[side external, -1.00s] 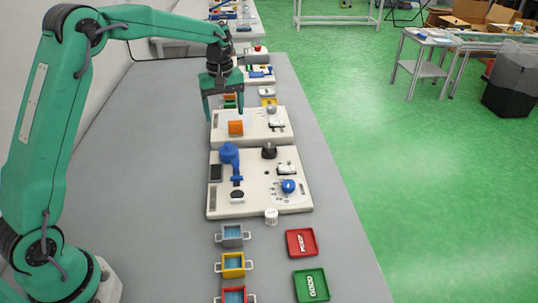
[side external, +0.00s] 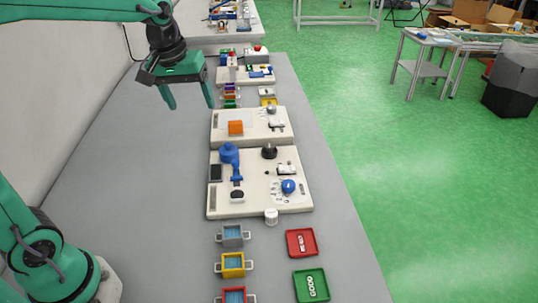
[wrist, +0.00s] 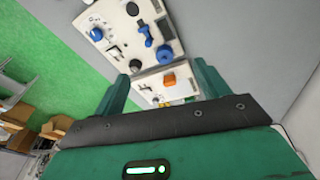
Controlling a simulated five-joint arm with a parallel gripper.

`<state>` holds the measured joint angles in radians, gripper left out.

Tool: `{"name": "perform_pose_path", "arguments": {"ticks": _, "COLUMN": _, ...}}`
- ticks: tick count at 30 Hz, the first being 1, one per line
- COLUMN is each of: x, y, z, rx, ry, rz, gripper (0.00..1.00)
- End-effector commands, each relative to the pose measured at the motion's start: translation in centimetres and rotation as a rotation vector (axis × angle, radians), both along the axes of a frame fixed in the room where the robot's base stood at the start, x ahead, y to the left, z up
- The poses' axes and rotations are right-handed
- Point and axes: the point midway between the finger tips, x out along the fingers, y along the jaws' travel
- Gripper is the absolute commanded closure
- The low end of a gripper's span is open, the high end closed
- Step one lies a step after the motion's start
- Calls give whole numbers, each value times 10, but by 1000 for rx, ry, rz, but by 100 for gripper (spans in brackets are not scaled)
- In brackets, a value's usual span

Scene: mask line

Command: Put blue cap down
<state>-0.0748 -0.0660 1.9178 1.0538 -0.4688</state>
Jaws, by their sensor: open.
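My gripper (side external: 191,106) hangs open and empty in the air to the left of the upper cream board. Its two fingers also frame the wrist view (wrist: 162,86), with nothing between them. No separate blue cap can be told for sure. A round blue piece (side external: 229,152) sits at the upper left of the nearer cream board (side external: 255,203), joined to or beside a blue lever; it shows in the wrist view too (wrist: 165,55). A blue round knob (side external: 289,186) sits at that board's lower right, also in the wrist view (wrist: 96,34).
An orange block (side external: 236,128) sits on the upper cream board (side external: 255,115). Grey, yellow and red handled bins (side external: 233,265) stand in front, beside a red tray (side external: 301,243) and a green tray (side external: 311,285). A white jar (side external: 271,216) stands near the board's edge. The grey table at left is clear.

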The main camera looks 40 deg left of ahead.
Motion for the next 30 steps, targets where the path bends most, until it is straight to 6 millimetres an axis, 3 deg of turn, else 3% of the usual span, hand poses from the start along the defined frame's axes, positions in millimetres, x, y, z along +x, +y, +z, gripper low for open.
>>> {"name": "perform_pose_path", "arguments": {"ticks": 8, "x": -60, "y": -13, "z": 10, "rx": 48, "ry": -85, "rz": -174, "gripper": 26}}
{"name": "perform_pose_path", "arguments": {"ticks": 18, "x": -126, "y": -24, "z": -1, "rx": 121, "ry": -185, "rz": -381, "gripper": 26}}
{"name": "perform_pose_path", "arguments": {"ticks": 24, "x": -153, "y": -28, "z": -13, "rx": 158, "ry": -227, "rz": -472, "gripper": 26}}
{"name": "perform_pose_path", "arguments": {"ticks": 30, "x": -163, "y": -29, "z": -20, "rx": 176, "ry": -245, "rz": -512, "gripper": 26}}
